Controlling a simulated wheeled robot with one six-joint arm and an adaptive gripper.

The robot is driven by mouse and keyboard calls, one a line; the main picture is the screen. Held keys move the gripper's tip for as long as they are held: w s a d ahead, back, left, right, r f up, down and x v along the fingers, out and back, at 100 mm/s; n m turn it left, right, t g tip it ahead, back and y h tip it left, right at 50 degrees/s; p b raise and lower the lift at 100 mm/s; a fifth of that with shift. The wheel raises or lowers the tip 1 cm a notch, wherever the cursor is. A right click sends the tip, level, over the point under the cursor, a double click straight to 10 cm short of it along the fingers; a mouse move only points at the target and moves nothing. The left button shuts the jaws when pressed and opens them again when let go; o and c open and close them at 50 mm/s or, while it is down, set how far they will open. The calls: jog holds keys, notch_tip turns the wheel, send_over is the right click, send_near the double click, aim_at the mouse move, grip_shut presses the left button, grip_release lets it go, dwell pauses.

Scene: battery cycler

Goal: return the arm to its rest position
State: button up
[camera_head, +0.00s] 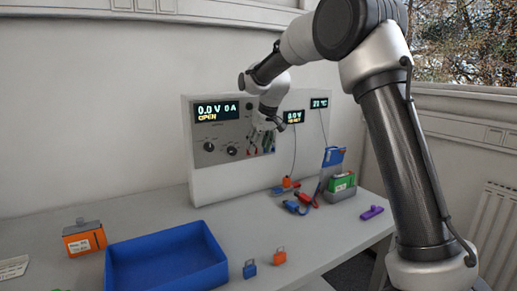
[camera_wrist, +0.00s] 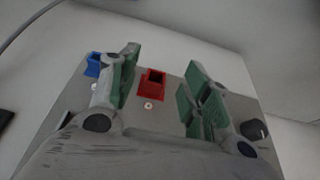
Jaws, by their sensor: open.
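My gripper (camera_head: 268,120) is at the front of the white battery cycler (camera_head: 206,178), close to its grey panel beside the left display. It is small and partly hidden by my wrist in the head view. In the wrist view my gripper (camera_wrist: 161,62) is open, its green-padded fingers spread wide with nothing held between them. A red socket block (camera_wrist: 152,83) on the panel shows in the gap. I cannot tell the exact distance to it. My arm reaches in from the right, over the table.
A blue tray (camera_head: 165,284), an orange box (camera_head: 84,240) and two small padlocks, blue (camera_head: 250,269) and orange (camera_head: 280,257), are on the table. A green battery in a holder (camera_head: 341,183), cable clips (camera_head: 303,200) and a purple item (camera_head: 372,212) lie right.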

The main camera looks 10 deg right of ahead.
jog(key=v, duration=1)
jog(key=s+d+f+g, duration=0.2)
jog(key=s+f, duration=0.3)
jog(key=s, duration=0.2)
jog(key=s+d+f+m, duration=0.1)
jog(key=s+d, duration=0.3)
jog(key=s, duration=0.7)
jog(key=s+d+f+m+t+h, duration=0.1)
jog(key=s+d, duration=0.4)
jog(key=s, duration=0.6)
jog(key=s+d+f+m+t, duration=0.1)
jog(key=s+d, duration=0.3)
jog(key=s, duration=0.8)
jog(key=shift+d+m, duration=0.3)
jog(key=shift+d, duration=0.05)
jog(key=shift+f, duration=0.1)
